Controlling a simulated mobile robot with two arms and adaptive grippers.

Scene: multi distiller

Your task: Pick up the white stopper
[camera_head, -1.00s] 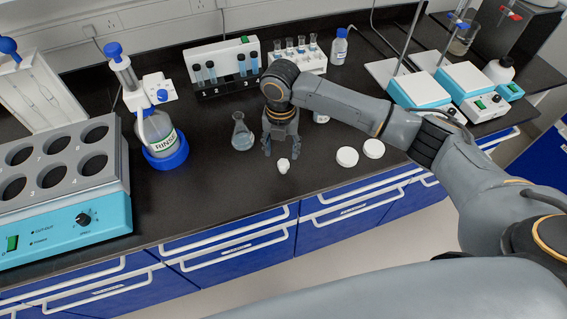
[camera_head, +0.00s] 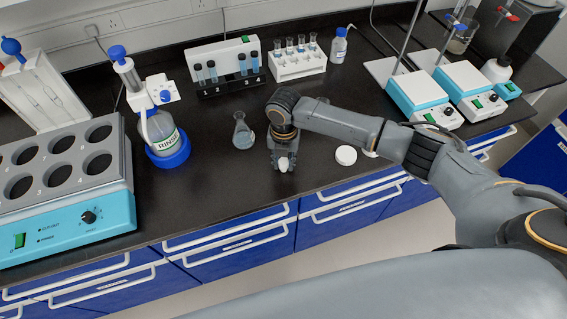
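The small white stopper (camera_head: 284,164) is on the black bench near its front edge. My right gripper (camera_head: 283,163) points down over it, with its fingers at either side of the stopper. I cannot tell whether the fingers touch the stopper or leave a gap. The stopper is partly hidden by the gripper. My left gripper is not in view.
A glass flask (camera_head: 243,133) stands just left of my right gripper. White round lids (camera_head: 346,155) lie to the right, one partly behind my arm. Tube racks (camera_head: 298,66) are behind.

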